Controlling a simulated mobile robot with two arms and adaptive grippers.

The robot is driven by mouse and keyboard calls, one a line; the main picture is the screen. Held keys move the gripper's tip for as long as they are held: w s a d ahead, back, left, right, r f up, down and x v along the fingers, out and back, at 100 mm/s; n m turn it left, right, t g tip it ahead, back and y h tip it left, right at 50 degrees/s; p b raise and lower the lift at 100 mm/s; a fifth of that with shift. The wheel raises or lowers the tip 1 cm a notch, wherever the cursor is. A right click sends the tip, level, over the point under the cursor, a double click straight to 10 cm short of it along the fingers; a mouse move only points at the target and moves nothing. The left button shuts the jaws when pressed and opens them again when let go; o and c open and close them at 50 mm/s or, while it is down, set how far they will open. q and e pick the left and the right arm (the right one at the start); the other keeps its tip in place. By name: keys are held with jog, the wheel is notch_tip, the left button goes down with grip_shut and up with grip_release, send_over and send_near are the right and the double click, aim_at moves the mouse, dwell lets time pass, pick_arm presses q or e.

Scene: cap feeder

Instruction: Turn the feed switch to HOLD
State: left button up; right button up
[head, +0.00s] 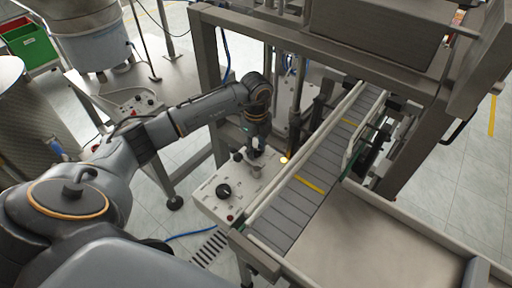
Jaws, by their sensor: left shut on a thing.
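My left gripper (257,152) reaches down to the far side of a pale control panel (207,203) beside the conveyor. It is shut on what looks like the feed switch, which the fingers mostly hide. The panel's lettering is too small to read, so I cannot tell which position the switch points to. A large black round knob (223,190) sits nearer on the panel, clear of the gripper. A smaller dark knob (237,156) is just left of the fingers. My right gripper is not in view.
The slatted conveyor (318,168) with yellow slats runs along the panel's right side. An amber lamp (283,159) glows close right of the gripper. A steel frame post (208,70) stands behind. A flat steel tray (385,235) lies at the lower right.

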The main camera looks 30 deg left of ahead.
aim_at(256, 149)
pick_arm(q)
jog(key=shift+a, duration=0.1)
jog(key=o, duration=1.2)
jog(key=shift+c, duration=0.2)
jog(key=shift+r, duration=0.1)
notch_tip(256, 149, up, 12)
